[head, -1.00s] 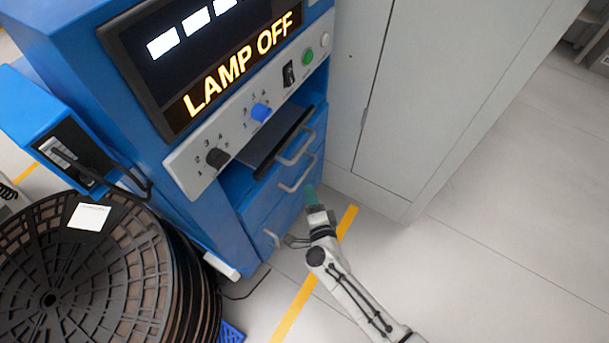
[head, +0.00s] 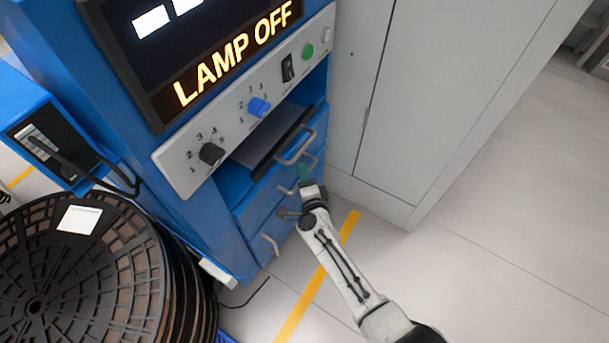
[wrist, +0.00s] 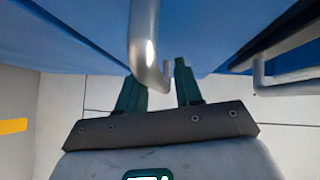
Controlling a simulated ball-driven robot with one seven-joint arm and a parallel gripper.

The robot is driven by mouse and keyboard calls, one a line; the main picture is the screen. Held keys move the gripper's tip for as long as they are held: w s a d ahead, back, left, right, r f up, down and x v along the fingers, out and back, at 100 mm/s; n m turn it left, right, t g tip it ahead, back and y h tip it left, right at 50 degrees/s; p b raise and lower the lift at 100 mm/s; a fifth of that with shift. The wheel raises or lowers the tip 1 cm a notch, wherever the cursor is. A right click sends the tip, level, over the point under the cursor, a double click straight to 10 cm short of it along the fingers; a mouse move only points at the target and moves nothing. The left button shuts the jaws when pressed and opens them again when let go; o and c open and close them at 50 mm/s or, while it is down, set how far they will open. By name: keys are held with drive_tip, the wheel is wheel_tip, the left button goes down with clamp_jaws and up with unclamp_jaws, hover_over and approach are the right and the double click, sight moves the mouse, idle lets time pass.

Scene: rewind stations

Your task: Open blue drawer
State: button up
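The blue cabinet has several blue drawers with grey bar handles. In the head view the upper handle (head: 297,148), a middle handle (head: 287,190) partly hidden by my gripper, and a lower handle (head: 270,246) show. My gripper (head: 305,174) is at the middle handle, in front of the drawer faces. In the wrist view my gripper (wrist: 156,80) has its two green fingers apart. A bar handle (wrist: 145,45) comes down between them, with its bent end near the right finger. I cannot tell whether they touch. Another handle (wrist: 288,80) shows to the right.
A grey cabinet (head: 440,100) stands right of the blue one. A large black reel (head: 70,260) stands at the left. A panel with knobs (head: 250,105) and a LAMP OFF display (head: 225,65) are above the drawers. The floor at the right is clear.

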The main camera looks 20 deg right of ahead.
clamp_jaws()
idle(0.3)
